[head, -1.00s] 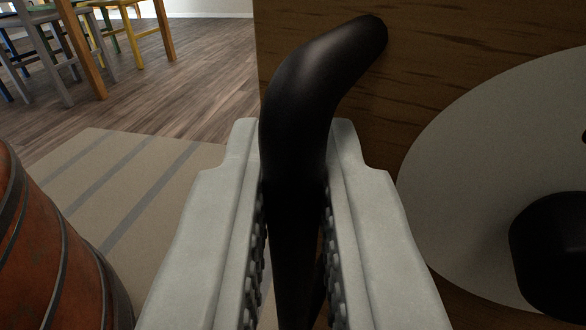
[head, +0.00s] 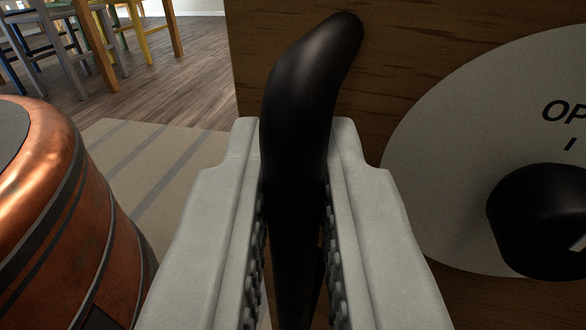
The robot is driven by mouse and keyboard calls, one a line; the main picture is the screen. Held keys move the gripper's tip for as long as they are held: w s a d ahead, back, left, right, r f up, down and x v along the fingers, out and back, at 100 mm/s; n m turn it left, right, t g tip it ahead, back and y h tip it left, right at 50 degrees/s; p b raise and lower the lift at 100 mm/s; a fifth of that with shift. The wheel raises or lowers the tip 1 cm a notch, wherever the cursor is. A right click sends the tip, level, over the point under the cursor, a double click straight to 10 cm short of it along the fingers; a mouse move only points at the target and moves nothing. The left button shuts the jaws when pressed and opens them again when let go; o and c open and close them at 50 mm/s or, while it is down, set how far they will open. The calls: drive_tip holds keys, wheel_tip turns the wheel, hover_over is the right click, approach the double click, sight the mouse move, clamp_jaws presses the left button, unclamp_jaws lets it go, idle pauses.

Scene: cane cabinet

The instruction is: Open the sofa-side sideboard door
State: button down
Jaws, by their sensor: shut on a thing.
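The sideboard door (head: 370,75) is a brown wood panel filling the right of the head view. A black curved handle (head: 305,90) joins it near its left edge. My gripper (head: 295,190) is shut on this handle, with one pale grey finger on each side. The handle's lower part runs down between the ribbed finger pads and is partly hidden. A pale round plate (head: 430,165) with a black knob (head: 540,215) sits on the door at the right, with black lettering partly cut off by the frame. The rest of the sideboard is out of view.
A copper-brown barrel-like object with dark bands (head: 85,215) stands close at the left. A striped beige rug (head: 150,150) lies on the wood floor (head: 185,75) behind it. Chairs and table legs (head: 90,45) stand far off at the top left.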

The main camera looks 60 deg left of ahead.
drive_tip(key=c, duration=1.5)
unclamp_jaws()
drive_tip(key=shift+c, duration=0.2)
drive_tip(key=v, duration=1.7)
drive_tip(key=shift+d, duration=0.2)
